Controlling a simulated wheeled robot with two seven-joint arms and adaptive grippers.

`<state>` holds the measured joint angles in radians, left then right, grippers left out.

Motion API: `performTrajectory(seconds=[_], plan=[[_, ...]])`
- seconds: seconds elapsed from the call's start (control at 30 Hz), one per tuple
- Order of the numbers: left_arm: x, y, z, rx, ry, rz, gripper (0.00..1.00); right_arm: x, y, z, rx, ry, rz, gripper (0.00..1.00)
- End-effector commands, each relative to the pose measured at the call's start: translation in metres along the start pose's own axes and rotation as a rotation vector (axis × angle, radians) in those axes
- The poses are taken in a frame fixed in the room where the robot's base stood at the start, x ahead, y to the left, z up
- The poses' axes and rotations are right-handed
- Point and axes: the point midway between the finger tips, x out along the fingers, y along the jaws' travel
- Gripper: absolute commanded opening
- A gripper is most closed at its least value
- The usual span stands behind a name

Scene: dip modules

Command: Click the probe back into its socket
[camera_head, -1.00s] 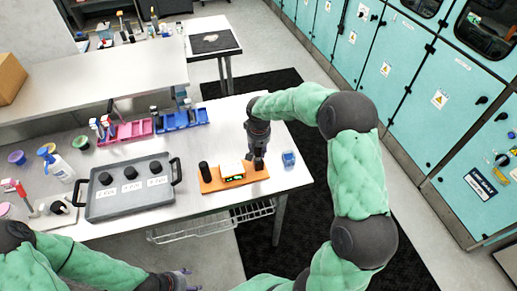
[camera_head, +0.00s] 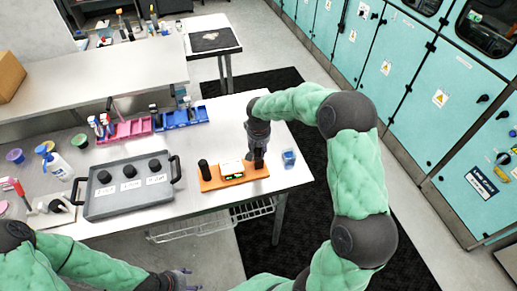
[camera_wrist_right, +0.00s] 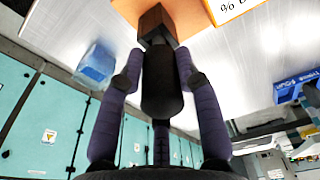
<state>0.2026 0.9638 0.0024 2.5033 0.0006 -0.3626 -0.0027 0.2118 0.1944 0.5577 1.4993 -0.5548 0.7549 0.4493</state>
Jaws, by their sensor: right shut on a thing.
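An orange base (camera_head: 209,184) sits on the steel table, with a small display unit (camera_head: 232,170) in its middle and a black cylinder (camera_head: 204,170) standing at its left end. My right gripper (camera_head: 258,162) points down at the base's right end. In the right wrist view its purple fingers (camera_wrist_right: 160,78) are shut on the black probe (camera_wrist_right: 162,88). The probe's far end meets a brown block (camera_wrist_right: 156,22) beside the orange base; I cannot tell whether it is fully seated. My left gripper (camera_head: 182,279) is low in the head view, away from the base; its jaws are unclear.
A small blue container (camera_head: 289,157) stands just right of the base, near the table edge. A grey tray (camera_head: 128,205) with several black knobs lies to the left. Pink (camera_head: 124,131) and blue (camera_head: 182,118) racks stand behind. Bare table (camera_head: 225,115) lies behind the base.

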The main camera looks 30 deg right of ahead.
Motion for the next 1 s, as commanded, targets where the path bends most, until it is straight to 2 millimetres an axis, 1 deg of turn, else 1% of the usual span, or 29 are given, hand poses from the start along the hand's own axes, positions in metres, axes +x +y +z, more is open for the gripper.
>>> performTrajectory(seconds=[1.0], plan=[[0.010,-0.004,0.000,0.000,0.000,0.000,0.62,0.013,0.000,0.002,0.000,0.000,0.000,0.01]])
